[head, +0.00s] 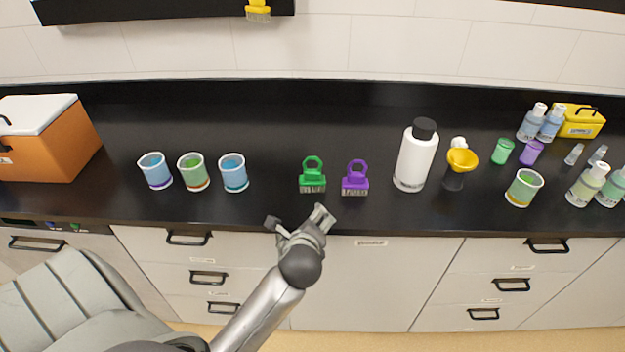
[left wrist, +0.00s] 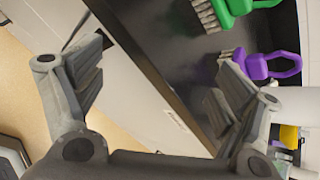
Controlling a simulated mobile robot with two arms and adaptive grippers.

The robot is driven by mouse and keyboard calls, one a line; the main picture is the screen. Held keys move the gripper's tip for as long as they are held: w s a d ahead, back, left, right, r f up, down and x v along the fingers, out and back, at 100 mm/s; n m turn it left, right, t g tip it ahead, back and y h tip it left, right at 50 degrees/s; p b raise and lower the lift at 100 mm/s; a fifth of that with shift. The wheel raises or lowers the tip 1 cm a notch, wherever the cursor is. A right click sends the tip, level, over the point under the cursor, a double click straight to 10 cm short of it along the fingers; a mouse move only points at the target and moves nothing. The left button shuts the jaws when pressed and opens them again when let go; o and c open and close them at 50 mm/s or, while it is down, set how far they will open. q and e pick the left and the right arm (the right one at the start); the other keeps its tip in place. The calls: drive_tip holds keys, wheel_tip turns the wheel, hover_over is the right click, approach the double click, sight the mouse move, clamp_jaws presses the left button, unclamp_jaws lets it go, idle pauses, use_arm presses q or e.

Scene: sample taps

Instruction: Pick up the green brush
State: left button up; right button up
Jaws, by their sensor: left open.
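The green brush (head: 313,177) stands on the black counter near its front edge, with a ring handle on top and pale bristles below. It also shows at the top of the left wrist view (left wrist: 222,12), cut off by the frame edge. A similar purple brush (head: 355,179) stands just to its right; in the left wrist view it (left wrist: 262,66) is partly behind a finger. My left gripper (head: 301,217) is open and empty at the counter's front edge, just in front of the green brush and apart from it. My right gripper is in neither view.
Three coloured beakers (head: 193,172) stand to the left, beyond them an orange cooler (head: 50,140). A white bottle (head: 415,158) and yellow funnel (head: 462,161) stand to the right. The counter (head: 270,125) behind the brushes is clear. Drawers (head: 208,277) lie below the edge.

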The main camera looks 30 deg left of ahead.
sight(313, 179)
use_arm(q)
drive_tip(key=w+r+m, duration=0.1)
drive_tip(key=w+m, duration=0.1)
drive_tip(key=w+a+r+m+t+y, duration=0.1)
drive_tip(key=w+r+m, duration=0.1)
drive_tip(key=m, duration=0.1)
drive_tip(key=w+a+r+m+t+y, duration=0.1)
drive_tip(key=w+m, duration=0.2)
drive_tip(key=shift+w+a+r, duration=0.1)
drive_tip(key=shift+a+r, duration=0.1)
drive_tip(key=shift+r, duration=0.2)
drive_tip(key=x, duration=0.5)
drive_tip(key=shift+r, duration=0.1)
drive_tip(key=shift+w+a+f+p, duration=0.3)
drive_tip(key=shift+w+a, duration=0.1)
drive_tip(key=shift+w, duration=0.05)
drive_tip(key=shift+x, duration=2.15)
drive_tip(key=shift+s+f, duration=0.1)
drive_tip(key=shift+f, duration=0.05)
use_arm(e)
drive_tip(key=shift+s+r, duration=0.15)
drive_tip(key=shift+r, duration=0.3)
use_arm(q)
drive_tip(key=c, duration=1.1)
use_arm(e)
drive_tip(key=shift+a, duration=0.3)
